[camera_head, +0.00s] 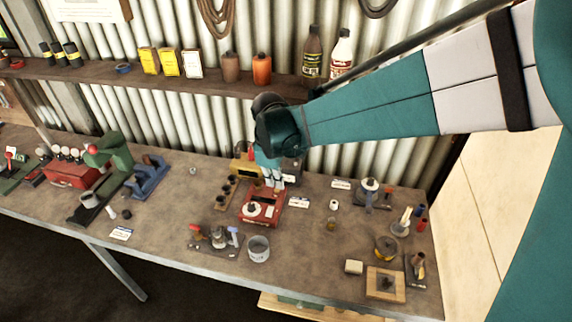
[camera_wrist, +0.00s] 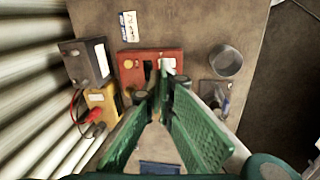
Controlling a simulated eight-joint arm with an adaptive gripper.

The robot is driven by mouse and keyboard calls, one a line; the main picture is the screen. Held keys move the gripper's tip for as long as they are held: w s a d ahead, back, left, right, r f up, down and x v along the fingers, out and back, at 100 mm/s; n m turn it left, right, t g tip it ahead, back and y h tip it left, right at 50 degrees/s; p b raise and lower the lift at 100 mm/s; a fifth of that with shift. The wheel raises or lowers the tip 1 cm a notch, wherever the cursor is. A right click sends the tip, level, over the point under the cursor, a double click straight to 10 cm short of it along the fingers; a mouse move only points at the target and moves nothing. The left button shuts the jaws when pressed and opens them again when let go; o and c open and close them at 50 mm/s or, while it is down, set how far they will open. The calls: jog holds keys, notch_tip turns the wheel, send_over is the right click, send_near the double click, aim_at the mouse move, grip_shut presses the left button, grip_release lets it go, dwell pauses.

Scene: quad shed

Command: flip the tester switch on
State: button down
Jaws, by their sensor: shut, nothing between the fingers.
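A red box (camera_head: 250,219) that looks like the tester stands on the bench below my gripper, with a round white part on top. In the wrist view the red box (camera_wrist: 135,77) shows a yellow round part, a dark slot-like part and a small white piece. I cannot tell which of these is the switch or how it is set. My gripper (camera_head: 275,186) is shut and empty, pointing down at the box's back edge. In the wrist view my gripper (camera_wrist: 158,92) has its fingertips at the box's near edge, hiding part of it. Contact cannot be told.
A yellow meter (camera_wrist: 103,100) with red and black leads and a dark block (camera_wrist: 76,68) sit beside the red box. A grey metal cup (camera_head: 259,248) stands in front. A small label card (camera_head: 298,202) lies right. Corrugated wall (camera_head: 340,150) rises behind.

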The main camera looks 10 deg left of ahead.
aim_at(271, 208)
jog(key=a, duration=0.1)
jog(key=a+f, duration=0.1)
jog(key=a+n, duration=0.1)
jog(key=shift+s+f, duration=0.1)
jog(key=shift+f, duration=0.2)
jog(key=shift+f, duration=0.15)
jog(key=shift+w+f+p, duration=0.2)
jog(key=shift+w+f, duration=0.1)
jog(key=shift+f, duration=1.95)
jog(key=shift+w+f+p, duration=0.15)
jog(key=shift+w+f, duration=0.2)
jog(key=shift+f, duration=1.9)
jog(key=shift+w+f+p, duration=0.2)
jog(key=shift+w+f, duration=0.1)
jog(key=shift+f, duration=1.95)
jog(key=shift+w+f, duration=0.1)
jog(key=shift+f, duration=0.05)
jog(key=shift+w+f+g+b, duration=0.15)
jog(key=shift+f+g+b, duration=0.45)
jog(key=shift+b, duration=0.55)
jog(key=shift+r+b, duration=0.1)
jog(key=shift+b, duration=0.25)
jog(key=shift+w+d+b, duration=0.1)
jog(key=shift+w+b, duration=0.1)
jog(key=shift+b, duration=0.3)
